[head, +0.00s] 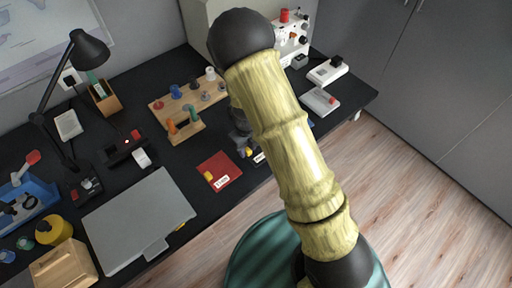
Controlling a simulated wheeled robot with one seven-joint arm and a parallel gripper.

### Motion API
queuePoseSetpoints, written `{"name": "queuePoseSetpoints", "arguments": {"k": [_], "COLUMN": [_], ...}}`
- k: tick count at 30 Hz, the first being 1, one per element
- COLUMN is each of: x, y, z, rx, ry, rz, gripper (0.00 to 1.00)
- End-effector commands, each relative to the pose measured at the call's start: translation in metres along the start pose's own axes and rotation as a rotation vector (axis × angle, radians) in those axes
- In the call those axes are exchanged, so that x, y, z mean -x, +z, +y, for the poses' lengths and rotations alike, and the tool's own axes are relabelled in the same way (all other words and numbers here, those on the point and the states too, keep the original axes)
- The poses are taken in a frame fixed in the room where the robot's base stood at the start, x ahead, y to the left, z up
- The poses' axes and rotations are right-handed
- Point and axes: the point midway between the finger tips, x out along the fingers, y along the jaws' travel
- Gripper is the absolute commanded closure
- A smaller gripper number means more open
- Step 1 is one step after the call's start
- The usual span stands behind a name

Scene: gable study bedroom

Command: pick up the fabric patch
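A flat red square (219,171) lies on the black desktop, with a small yellow piece and a white label on it. It may be the fabric patch, but I cannot tell for sure. My gripper (243,146) is a dark shape just right of the red square, mostly hidden behind my own pale yellow arm. Its fingers are too small and covered to tell whether they are open or shut. Another yellow piece (249,152) and a white label (259,157) show beside the gripper, partly hidden by the arm.
A wooden board with pegs (179,101) stands behind the gripper. White devices (320,101) stand at right.

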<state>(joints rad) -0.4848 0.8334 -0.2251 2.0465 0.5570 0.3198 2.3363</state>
Motion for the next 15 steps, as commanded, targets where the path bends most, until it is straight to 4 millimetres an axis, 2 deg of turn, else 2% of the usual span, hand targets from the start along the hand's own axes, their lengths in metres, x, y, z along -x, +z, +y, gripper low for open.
{"name": "queuePoseSetpoints", "arguments": {"k": [1,4,5,15], "x": [0.0001,0.0001,0.0001,0.0042], "y": [0.0000,0.0000,0.0000,0.0003], "z": [0.0000,0.0000,0.0000,-0.0001], "rx": [0.000,0.000,0.000,0.000], "ry": [0.000,0.000,0.000,-0.001], "rz": [0.000,0.000,0.000,-0.001], "gripper": [0.78,0.98,1.00,1.00]}}
